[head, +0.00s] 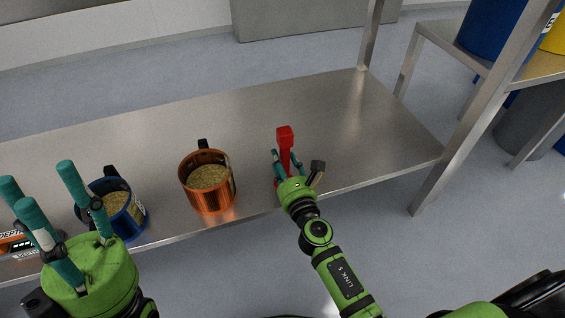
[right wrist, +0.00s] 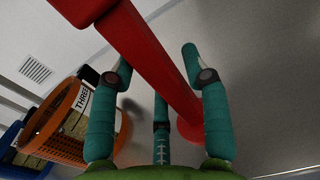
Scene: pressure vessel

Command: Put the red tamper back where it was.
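The red tamper (head: 285,147) stands roughly upright near the front edge of the metal table (head: 330,115), right of the copper cup. My right gripper (head: 288,163) is at the tamper with its fingers on either side of the shaft. In the right wrist view the tamper's shaft (right wrist: 155,60) runs between the spread teal fingers (right wrist: 158,62), with a gap visible at the right fingertip. My left gripper (head: 38,180) is open and empty, fingers pointing up, in front of the blue cup.
A copper cup of grain (head: 207,195) stands left of the tamper; it also shows in the right wrist view (right wrist: 62,140). A blue cup of grain (head: 128,218) is farther left. An orange device (head: 14,240) lies partly hidden at far left. The table's right part is clear.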

